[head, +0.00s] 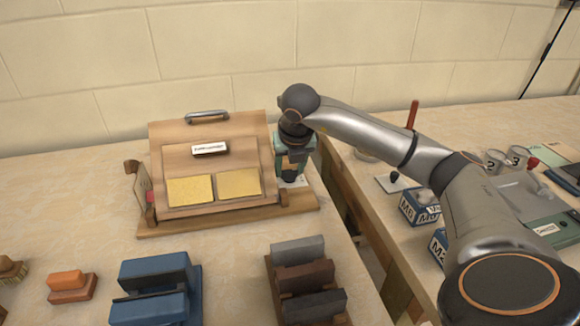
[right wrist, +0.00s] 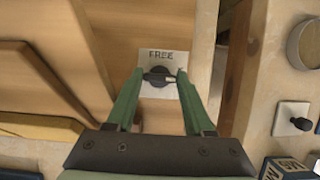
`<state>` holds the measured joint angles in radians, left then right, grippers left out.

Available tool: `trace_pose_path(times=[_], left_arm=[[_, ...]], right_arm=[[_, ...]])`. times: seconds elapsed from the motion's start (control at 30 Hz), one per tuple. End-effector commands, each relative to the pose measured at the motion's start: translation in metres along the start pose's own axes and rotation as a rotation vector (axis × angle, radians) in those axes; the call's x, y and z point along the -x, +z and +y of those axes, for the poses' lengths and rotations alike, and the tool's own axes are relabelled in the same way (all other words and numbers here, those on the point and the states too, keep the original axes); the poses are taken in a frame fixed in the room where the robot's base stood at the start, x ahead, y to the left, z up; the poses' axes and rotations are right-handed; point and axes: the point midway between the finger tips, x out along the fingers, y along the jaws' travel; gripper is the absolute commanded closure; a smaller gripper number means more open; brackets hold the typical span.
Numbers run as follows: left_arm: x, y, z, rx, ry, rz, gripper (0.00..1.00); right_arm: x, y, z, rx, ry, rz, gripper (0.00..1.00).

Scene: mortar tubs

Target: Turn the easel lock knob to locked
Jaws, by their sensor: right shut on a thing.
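The wooden easel (head: 222,142) stands on the table against the back wall, with two yellow sheets on its sloped front. The easel lock knob (right wrist: 158,77) is small and black, mounted on a white label plate (right wrist: 152,58) that reads "FREE" at the top. A pale pointer mark on the knob lies roughly sideways. My right gripper (right wrist: 156,78) has its green fingers closed on the knob, one on each side. In the head view my right gripper (head: 292,165) is at the easel's right side and hides the knob. My left gripper is not in view.
Blue blocks (head: 155,285) and grey and brown blocks (head: 303,275) lie in front of the easel. A gap separates this table from the right table, which holds blue boxes (head: 418,208) and cups.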

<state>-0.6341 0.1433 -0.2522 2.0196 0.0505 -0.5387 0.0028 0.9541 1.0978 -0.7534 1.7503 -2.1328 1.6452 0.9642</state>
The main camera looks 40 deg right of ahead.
Motion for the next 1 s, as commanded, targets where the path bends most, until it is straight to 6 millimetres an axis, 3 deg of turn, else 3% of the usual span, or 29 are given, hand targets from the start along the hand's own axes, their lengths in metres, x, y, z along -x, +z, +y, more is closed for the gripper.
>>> trace_pose_path(times=[0.2,0.23,0.47,1.0], left_arm=[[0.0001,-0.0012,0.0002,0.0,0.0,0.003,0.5],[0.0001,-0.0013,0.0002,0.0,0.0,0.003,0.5],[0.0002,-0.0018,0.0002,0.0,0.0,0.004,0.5],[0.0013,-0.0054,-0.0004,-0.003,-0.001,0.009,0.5]], right_arm=[[0.0,0.0002,-0.0002,-0.004,0.0,0.0,1.0],[0.0,0.0002,-0.0002,-0.004,0.0,0.0,0.45],[0.0,0.0002,0.0002,-0.002,0.001,0.0,0.19],[0.0022,0.0009,0.002,0.002,0.008,-0.001,0.18]])
